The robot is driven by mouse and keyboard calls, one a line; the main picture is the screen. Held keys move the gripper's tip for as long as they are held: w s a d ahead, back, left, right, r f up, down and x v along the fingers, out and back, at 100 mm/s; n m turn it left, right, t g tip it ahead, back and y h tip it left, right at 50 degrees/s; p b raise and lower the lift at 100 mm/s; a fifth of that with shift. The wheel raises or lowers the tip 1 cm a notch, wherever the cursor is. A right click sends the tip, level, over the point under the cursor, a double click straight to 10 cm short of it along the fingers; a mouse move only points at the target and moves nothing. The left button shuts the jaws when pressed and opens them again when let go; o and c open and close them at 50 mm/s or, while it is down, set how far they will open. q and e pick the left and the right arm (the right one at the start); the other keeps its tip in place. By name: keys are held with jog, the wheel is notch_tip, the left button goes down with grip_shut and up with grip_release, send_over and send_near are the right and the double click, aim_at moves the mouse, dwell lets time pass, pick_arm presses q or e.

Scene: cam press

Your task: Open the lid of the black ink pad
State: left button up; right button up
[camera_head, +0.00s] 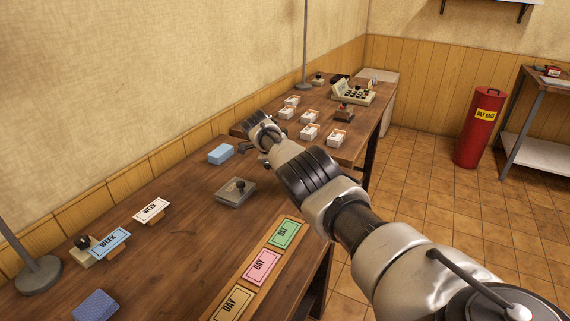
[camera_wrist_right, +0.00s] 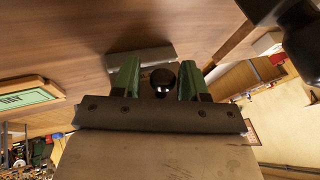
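The ink pad (camera_head: 236,194) is a flat grey case with a round black knob on its lid. It lies on the near wooden table, and its lid looks shut. In the right wrist view the case (camera_wrist_right: 148,57) is partly hidden by my gripper, and the black knob (camera_wrist_right: 163,78) shows between the fingers. My right gripper (camera_wrist_right: 158,82) has its two green fingers apart, with a gap on either side of the knob. My left gripper is out of view.
A wooden strip (camera_head: 249,274) with DAY cards lies right of the pad. A blue block (camera_head: 221,154) sits behind it, with WEEK cards (camera_head: 151,210) to the left. A farther table (camera_head: 357,144) holds several small boxes. Bare wood surrounds the pad.

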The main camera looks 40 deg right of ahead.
jog(key=shift+o, duration=0.4)
jog(key=shift+d+r, duration=0.1)
jog(key=p+v, duration=0.2)
jog(key=v, duration=0.9)
